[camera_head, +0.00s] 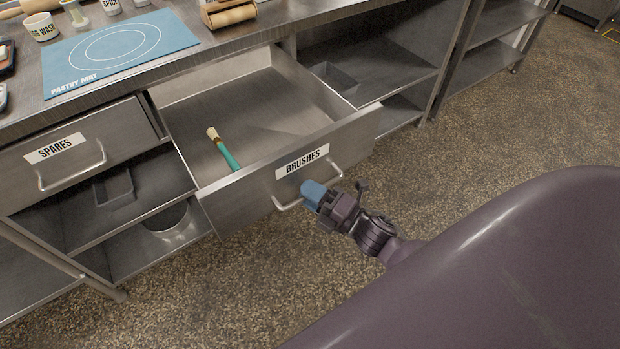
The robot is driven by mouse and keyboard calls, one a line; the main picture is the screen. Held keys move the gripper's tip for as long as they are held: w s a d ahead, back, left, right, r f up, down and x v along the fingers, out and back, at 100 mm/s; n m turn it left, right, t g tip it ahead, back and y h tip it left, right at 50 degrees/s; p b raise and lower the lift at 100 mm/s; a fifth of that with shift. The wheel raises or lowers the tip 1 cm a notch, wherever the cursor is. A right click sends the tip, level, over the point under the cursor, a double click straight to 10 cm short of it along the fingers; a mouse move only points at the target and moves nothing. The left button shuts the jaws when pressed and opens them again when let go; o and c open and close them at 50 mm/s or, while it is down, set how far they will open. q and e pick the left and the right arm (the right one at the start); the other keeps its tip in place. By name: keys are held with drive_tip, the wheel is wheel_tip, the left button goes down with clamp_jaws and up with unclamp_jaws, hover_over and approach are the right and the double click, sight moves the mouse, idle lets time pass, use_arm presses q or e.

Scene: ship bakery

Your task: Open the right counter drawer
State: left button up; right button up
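The right counter drawer (225,208), labelled BRUSHES, is pulled well out from under the counter, and its inside shows from above. A brush with a teal handle (229,155) and pale bristles lies in it. The drawer has a metal bar handle (287,206) on its front. My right gripper (313,192), with blue fingertips, is at the right half of this handle. Its fingertips show as one block over the bar and look shut on it; the far finger is hidden. My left gripper is not in view.
The left drawer, labelled SPARES (110,145), is shut or nearly so. Open shelves (400,50) stand to the right. The floor (500,130) on the right is clear.

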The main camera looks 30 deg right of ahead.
drive_tip(key=shift+o, duration=0.3)
drive_tip(key=v, duration=1)
drive_tip(key=shift+s, duration=0.4)
drive_tip(key=shift+d, duration=0.15)
